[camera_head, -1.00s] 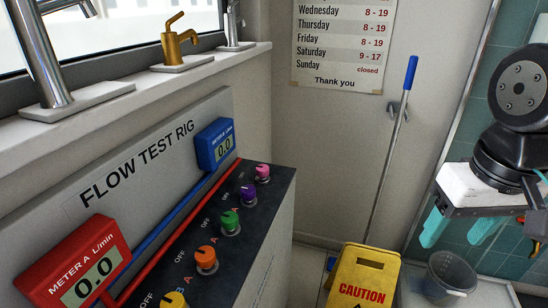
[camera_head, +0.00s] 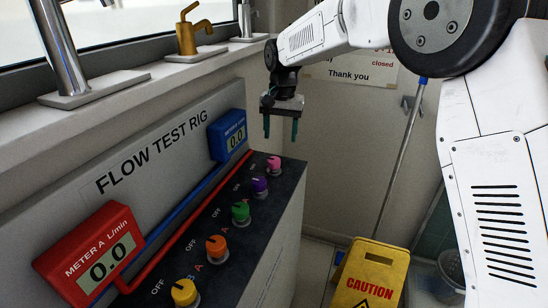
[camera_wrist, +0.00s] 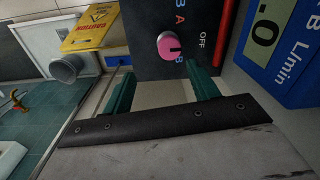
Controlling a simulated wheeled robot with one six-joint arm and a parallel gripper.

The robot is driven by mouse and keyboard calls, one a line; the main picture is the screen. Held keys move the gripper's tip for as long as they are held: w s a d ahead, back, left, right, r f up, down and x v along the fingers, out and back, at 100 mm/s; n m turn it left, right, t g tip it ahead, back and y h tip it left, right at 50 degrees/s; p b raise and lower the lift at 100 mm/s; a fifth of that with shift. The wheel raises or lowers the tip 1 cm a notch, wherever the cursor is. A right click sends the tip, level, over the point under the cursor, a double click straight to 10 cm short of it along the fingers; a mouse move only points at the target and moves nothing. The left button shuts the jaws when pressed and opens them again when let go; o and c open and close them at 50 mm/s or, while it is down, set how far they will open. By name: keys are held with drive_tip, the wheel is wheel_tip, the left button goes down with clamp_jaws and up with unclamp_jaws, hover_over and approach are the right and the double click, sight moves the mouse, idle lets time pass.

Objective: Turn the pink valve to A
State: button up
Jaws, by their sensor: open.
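The pink valve (camera_head: 274,163) is a small round knob at the far end of the row on the dark panel (camera_head: 262,212).
Purple (camera_head: 260,185), green (camera_head: 240,212), orange (camera_head: 217,247) and yellow (camera_head: 185,292) valves line the panel. The red meter A (camera_head: 92,258) and blue meter B (camera_head: 228,135) read 0.0. A yellow caution sign (camera_head: 368,275) stands right of the rig.

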sight(274, 159)
drive_tip(key=shift+w+a+f, duration=0.25)
drive_tip(key=shift+a+f, duration=0.2)
drive_tip(key=shift+f, duration=0.05)
drive_tip(key=shift+w+a+f, duration=0.25)
drive_tip(key=shift+a+f, duration=0.15)
drive_tip(key=shift+f, duration=0.05)
wheel_tip(274, 159, down, 8)
drive_tip(key=shift+r, duration=0.25)
drive_tip(key=c, duration=1)
